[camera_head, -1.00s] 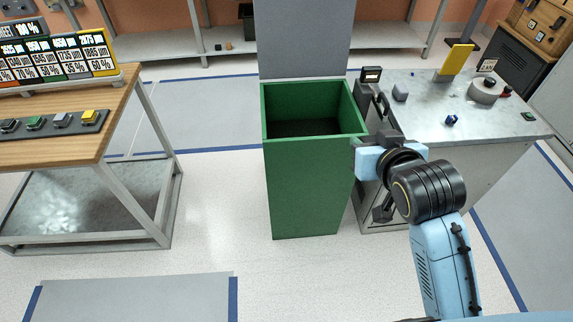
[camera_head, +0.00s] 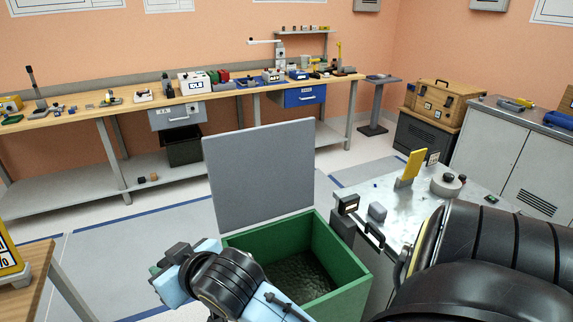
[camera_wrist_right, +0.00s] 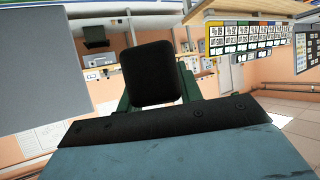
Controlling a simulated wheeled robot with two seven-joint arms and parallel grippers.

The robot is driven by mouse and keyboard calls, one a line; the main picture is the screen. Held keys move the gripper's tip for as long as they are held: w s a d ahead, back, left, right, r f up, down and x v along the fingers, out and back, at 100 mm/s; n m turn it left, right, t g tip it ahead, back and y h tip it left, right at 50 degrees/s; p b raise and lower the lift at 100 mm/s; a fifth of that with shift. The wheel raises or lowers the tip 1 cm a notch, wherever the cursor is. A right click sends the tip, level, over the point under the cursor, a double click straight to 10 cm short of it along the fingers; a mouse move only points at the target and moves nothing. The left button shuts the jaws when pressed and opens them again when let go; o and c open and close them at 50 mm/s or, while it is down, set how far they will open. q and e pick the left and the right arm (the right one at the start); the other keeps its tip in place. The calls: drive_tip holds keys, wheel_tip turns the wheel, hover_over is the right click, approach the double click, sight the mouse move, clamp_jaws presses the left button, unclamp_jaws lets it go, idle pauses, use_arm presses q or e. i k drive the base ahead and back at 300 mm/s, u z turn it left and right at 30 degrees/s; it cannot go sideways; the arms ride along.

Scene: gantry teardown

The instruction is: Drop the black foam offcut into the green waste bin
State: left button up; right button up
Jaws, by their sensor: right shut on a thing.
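The green waste bin (camera_head: 340,254) stands open at the lower middle of the head view, its inside dark. My right gripper (camera_head: 168,262) is at the bin's near left side in this picture, with its dark fingers toward the left, outside the opening. In the right wrist view a black block with rounded corners, the black foam offcut (camera_wrist_right: 153,73), stands beyond the dark edge of my gripper. The right gripper is shut on it. In the head view I cannot tell the foam from the dark fingers. My left gripper is not in view.
A grey upright panel (camera_head: 262,175) stands behind the bin. A metal-topped cabinet (camera_head: 405,213) with a yellow part and small items is right of the bin. A wooden bench corner (camera_head: 25,275) is at the lower left. A long workbench (camera_head: 85,116) lines the back wall.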

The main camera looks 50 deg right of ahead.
sight(296, 294)
drive_tip(key=z, duration=0.7)
drive_tip(key=i, duration=0.85)
drive_tip(key=z, duration=0.9)
